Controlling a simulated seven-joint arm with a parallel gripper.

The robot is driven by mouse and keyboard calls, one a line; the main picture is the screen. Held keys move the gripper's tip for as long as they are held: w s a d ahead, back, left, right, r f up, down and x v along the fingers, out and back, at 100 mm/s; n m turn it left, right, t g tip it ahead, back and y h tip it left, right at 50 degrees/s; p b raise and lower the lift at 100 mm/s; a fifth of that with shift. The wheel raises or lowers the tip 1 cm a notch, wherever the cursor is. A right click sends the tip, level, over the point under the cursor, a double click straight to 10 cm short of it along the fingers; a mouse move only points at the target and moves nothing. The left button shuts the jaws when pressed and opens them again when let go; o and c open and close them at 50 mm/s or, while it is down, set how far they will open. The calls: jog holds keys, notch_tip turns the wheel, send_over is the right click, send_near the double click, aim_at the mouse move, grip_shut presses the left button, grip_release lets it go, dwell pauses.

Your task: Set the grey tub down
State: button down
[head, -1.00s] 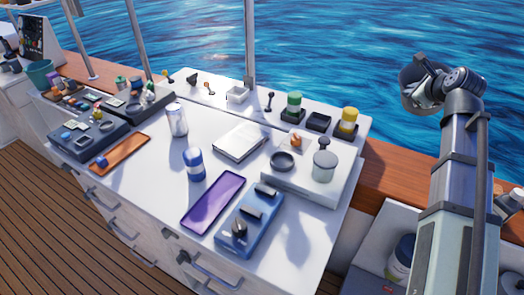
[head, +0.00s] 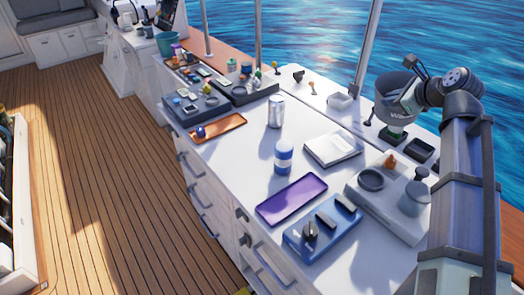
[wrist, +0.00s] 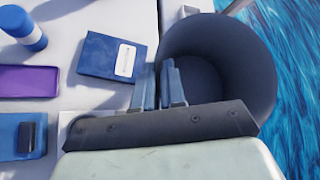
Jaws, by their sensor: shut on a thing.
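The grey tub (head: 391,91) is a round bucket with pale lettering on its side. It hangs in the air in the head view, in front of the water and over the far edge of the white counter (head: 237,150). My gripper (wrist: 161,84) is shut on the tub's wall at the rim. In the wrist view the tub's open mouth (wrist: 235,52) faces the camera and it looks empty inside. The tub's underside is hidden in the wrist view. In the head view my gripper is partly hidden by the tub and my arm.
The counter holds a purple tray (head: 292,199), a blue-and-white can (head: 283,158), a silver can (head: 275,111), a blue holder (head: 322,226), and a raised white block with a lidded grey pot (head: 414,197). Bare counter shows around the cans. Wooden deck (head: 110,180) lies open at left.

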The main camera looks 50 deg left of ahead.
jog(key=s+a+n+g+h, duration=0.1)
jog(key=s+a+n+g, duration=0.3)
jog(key=s+a, duration=1.1)
jog(key=s+a+n+g+h, duration=0.1)
jog(key=s+a+n+g, duration=0.3)
jog(key=s+a, duration=1.15)
jog(key=s+d+f, duration=0.2)
jog(key=f, duration=0.5)
jog(key=s+d+f+m, duration=0.1)
jog(key=s+d+f, duration=0.1)
jog(key=f, duration=0.5)
jog(key=shift+s+g, duration=0.15)
jog(key=shift+g, duration=0.25)
jog(key=shift+d+f, duration=0.1)
jog(key=c, duration=1.7)
grip_release()
jog(key=shift+f, duration=0.1)
jog(key=o, duration=0.5)
